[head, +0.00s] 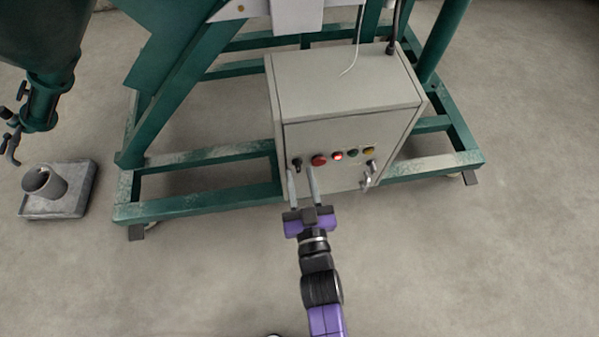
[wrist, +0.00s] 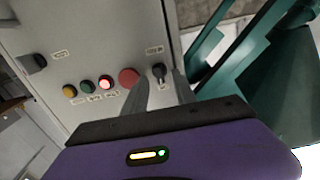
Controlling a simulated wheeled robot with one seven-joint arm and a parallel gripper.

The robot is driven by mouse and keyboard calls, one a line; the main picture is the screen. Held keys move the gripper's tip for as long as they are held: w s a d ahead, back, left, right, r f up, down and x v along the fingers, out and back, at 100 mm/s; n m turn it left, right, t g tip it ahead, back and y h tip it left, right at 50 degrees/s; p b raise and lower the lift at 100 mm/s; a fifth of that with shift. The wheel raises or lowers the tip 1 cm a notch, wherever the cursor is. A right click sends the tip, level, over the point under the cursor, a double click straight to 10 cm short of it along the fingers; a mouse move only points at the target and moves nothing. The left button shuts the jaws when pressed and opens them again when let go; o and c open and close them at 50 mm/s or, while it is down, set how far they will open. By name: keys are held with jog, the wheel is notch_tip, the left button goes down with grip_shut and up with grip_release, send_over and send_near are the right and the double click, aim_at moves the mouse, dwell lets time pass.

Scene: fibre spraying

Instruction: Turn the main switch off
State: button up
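The grey control box (head: 345,90) has a front panel with a row of controls. A small black rotary switch (head: 297,163) is at the left end in the head view; it also shows in the wrist view (wrist: 159,72). A larger black knob (wrist: 35,62) is at the far end of the panel. The labels are too small to read, so I cannot tell which is the main switch. My gripper (head: 300,170) is open and points at the panel. In the wrist view the small switch appears between its fingertips (wrist: 160,80); contact cannot be told.
Beside the small switch are a red button (head: 319,160), a lit red lamp (head: 338,155), a green button (head: 352,153) and a yellow one (head: 369,149). A green steel frame (head: 205,158) surrounds the box. A grey tray (head: 75,205) holds a cup (head: 45,182). The front floor is clear.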

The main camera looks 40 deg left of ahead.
jog(key=shift+x, duration=1)
jog(key=shift+c, duration=0.2)
grip_shut()
